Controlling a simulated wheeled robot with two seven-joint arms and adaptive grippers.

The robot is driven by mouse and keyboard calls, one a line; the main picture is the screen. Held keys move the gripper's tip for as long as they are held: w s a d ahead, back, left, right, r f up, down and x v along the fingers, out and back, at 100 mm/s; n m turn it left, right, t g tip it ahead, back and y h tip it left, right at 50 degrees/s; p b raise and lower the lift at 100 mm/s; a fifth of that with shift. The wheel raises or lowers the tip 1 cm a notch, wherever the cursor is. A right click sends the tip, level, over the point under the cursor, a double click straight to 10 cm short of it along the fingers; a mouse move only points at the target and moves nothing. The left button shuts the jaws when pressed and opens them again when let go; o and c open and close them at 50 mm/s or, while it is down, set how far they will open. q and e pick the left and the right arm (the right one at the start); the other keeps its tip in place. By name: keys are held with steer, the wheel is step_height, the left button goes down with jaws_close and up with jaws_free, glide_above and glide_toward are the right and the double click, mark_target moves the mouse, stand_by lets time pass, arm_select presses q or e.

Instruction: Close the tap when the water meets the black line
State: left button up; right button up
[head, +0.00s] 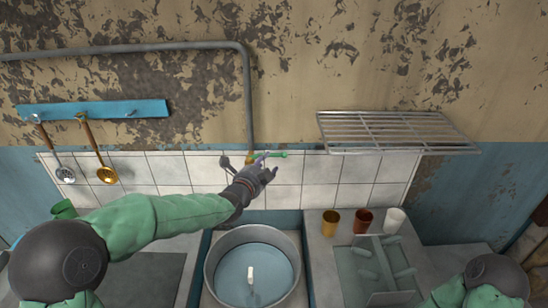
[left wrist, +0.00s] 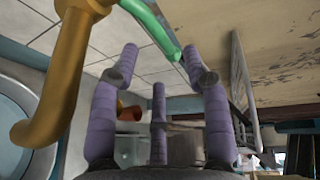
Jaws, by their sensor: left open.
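The tap shows as a brass spout (left wrist: 70,70) and a green handle (left wrist: 150,27) in the left wrist view. In the head view the green handle (head: 278,155) points right at the wall, at the end of the grey pipe. My left gripper (head: 265,170) is open beside the tap, over the pot's back rim. Its purple fingers (left wrist: 160,70) are spread, with the handle's end near the fingertips; I cannot tell whether they touch. The round metal pot (head: 211,272) holds pale blue water (head: 235,277) with a small white piece (head: 250,275) in it. I see no black line. My right gripper is out of view.
Right of the pot stand a gold cup (head: 330,223), a red-brown cup (head: 362,221), a white cup (head: 393,220) and a glassy rack (head: 375,270). A wire shelf (head: 395,130) juts from the wall above. Ladles (head: 98,150) hang at left.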

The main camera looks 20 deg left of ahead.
arm_select(q)
steer(key=shift+b+x, duration=0.3)
steer(key=shift+x, duration=3.2)
jaws_close()
